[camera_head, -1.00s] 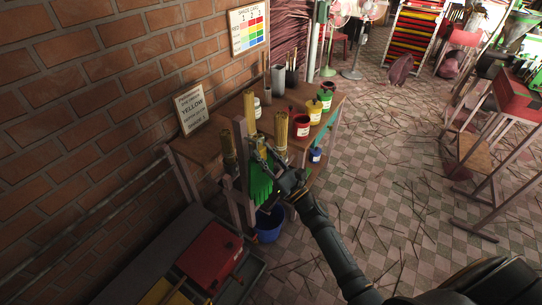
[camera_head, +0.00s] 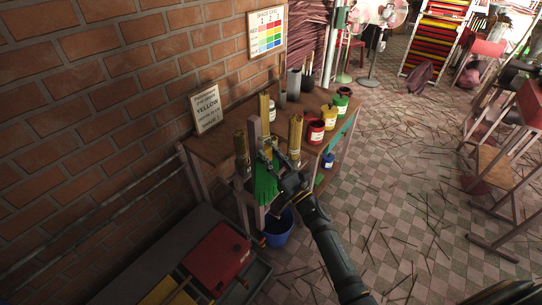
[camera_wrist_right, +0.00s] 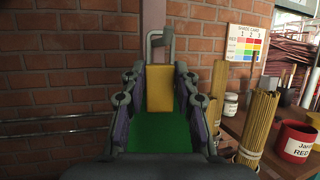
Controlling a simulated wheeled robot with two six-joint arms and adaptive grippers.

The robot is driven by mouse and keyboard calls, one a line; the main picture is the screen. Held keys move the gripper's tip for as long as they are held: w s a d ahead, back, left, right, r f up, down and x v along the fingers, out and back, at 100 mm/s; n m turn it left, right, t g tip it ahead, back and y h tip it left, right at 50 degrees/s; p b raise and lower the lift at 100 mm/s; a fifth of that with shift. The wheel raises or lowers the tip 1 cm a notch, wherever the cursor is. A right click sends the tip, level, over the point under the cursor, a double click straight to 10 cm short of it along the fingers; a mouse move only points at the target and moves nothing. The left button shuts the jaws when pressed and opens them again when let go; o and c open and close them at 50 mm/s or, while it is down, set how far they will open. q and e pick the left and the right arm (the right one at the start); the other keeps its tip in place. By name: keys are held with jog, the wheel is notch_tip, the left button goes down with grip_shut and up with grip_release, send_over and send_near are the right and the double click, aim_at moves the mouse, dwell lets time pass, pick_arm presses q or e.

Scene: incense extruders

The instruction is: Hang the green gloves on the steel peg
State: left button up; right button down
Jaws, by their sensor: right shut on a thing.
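The green gloves (camera_head: 265,187) hang from my right gripper (camera_head: 267,156). In the right wrist view, the green part (camera_wrist_right: 160,132) and yellow cuff (camera_wrist_right: 160,89) lie between the two fingers of my right gripper (camera_wrist_right: 160,84), which is shut on them. The steel peg (camera_wrist_right: 158,36) is a grey bent bar on a pinkish upright post (camera_head: 255,134). It shows just beyond and above the cuff in the wrist view. I cannot tell whether cuff and peg touch. My left gripper is not in view.
Incense bundles (camera_head: 295,134) stand close right of the post, another (camera_head: 241,152) left. The wooden table (camera_head: 213,148) holds a red paint pot (camera_head: 316,131) and other pots. Floor at right is strewn with sticks.

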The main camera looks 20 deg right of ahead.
jog(key=c, duration=0.9)
grip_release()
jog(key=shift+c, duration=0.2)
jog(key=v, duration=1.2)
